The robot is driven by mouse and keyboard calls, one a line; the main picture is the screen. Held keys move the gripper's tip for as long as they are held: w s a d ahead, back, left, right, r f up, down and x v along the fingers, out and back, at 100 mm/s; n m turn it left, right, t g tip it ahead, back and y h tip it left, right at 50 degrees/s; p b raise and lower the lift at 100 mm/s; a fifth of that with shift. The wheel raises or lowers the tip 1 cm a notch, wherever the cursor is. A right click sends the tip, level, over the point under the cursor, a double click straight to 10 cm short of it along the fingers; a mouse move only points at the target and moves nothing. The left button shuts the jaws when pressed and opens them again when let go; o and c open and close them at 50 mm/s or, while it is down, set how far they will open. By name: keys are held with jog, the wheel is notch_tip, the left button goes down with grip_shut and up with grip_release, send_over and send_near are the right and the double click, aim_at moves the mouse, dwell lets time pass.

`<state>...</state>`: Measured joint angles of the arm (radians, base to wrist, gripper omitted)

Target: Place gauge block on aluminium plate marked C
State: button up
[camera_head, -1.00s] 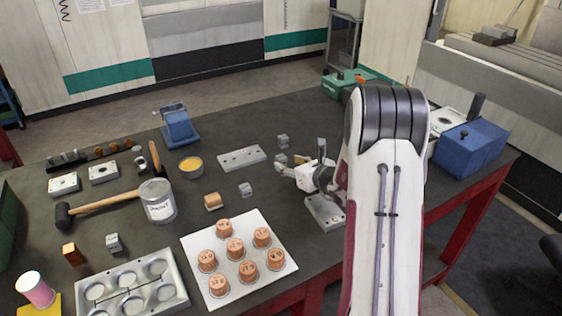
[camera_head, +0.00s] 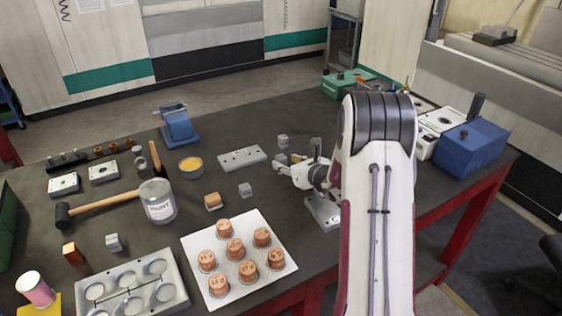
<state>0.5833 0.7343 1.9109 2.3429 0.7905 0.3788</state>
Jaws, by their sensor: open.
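Small grey metal cubes lie on the dark bench: one (camera_head: 283,141) behind my gripper, one (camera_head: 245,190) left of it, and one (camera_head: 113,243) at the front left. Another small block (camera_head: 281,159) is close by my fingers. I cannot tell which is the gauge block. Pale metal plates lie at the centre (camera_head: 242,158), at the left (camera_head: 103,172) and far left (camera_head: 64,184), and one (camera_head: 322,212) under my gripper, partly hidden by my arm. No letter C is readable. My gripper (camera_head: 298,160) is open, its fingers pointing left and back; whether anything is between them is unclear.
A white board (camera_head: 288,268) with copper pieces is at the front. A blue box (camera_head: 470,147) is at the right.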

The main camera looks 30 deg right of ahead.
aim_at(283, 160)
jog(key=shift+w, duration=0.15)
jog(key=shift+x, duration=2.45)
jog(key=shift+d, duration=0.1)
grip_shut()
